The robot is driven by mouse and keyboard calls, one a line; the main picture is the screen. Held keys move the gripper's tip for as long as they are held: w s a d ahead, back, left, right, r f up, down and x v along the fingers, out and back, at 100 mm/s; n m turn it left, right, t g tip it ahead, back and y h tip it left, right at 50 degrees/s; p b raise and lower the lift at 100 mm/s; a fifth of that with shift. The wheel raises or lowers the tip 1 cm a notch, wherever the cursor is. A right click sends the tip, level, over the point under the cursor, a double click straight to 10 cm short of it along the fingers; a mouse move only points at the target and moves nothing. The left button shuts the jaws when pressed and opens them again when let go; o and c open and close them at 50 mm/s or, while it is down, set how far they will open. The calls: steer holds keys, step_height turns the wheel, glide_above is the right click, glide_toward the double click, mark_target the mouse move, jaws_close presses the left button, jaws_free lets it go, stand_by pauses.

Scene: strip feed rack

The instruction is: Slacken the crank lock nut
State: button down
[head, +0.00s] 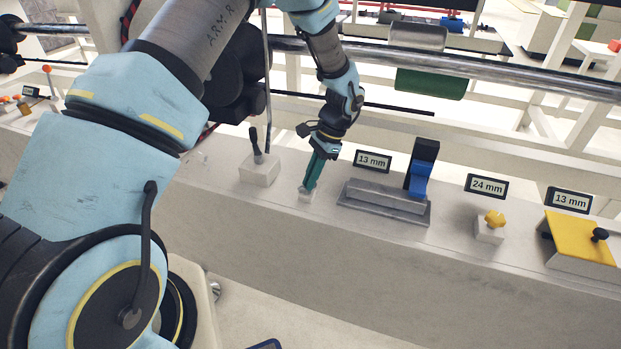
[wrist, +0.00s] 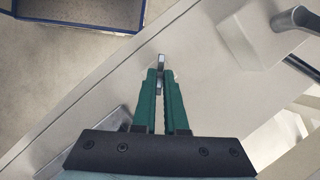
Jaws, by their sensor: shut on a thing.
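My gripper (head: 309,188) points down at a small pale block (head: 306,196) on the bench ledge in the head view. In the wrist view, its teal fingers (wrist: 160,78) are shut on a small grey metal piece, which I take to be the lock nut (wrist: 161,62); its tip shows beyond the fingertips. The fingers hide most of the nut and its block. To the left in the head view, a larger pale block (head: 259,172) carries a dark upright crank handle (head: 255,142). That block also shows at upper right in the wrist view (wrist: 245,38), with a metal lever.
Right of my gripper are a grey metal plate (head: 384,205) with a blue clamp (head: 418,178), a yellow knob (head: 494,218) on a block, and a yellow plate (head: 580,238). Small labels stand behind. A long metal bar (head: 520,82) runs behind the ledge. A blue-rimmed tray (wrist: 142,12) lies below.

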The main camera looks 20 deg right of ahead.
steer(key=c, duration=1)
jaws_free()
steer(key=shift+o, duration=0.2)
steer(key=b+v, duration=0.2)
steer(key=v, duration=0.8)
steer(key=shift+d+r, duration=0.2)
steer(key=shift+r, duration=0.15)
steer(key=w+a+r+n+h, duration=0.1)
steer(key=a+r+n, duration=0.25)
steer(key=a, duration=0.55)
steer(key=w+a+r+n+h, duration=0.2)
steer(key=a+n, duration=0.2)
steer(key=a, duration=0.6)
steer(key=s+a+n+t, duration=0.1)
steer(key=s+a+n, duration=0.2)
steer(key=a, duration=0.5)
steer(key=s+a+r+n+t+h, duration=0.1)
steer(key=s+a+n, duration=0.3)
steer(key=a, duration=0.4)
steer(key=shift+s+a+r+n+h, duration=0.25)
steer(key=shift+r+n+h, duration=0.05)
steer(key=shift+n, duration=0.45)
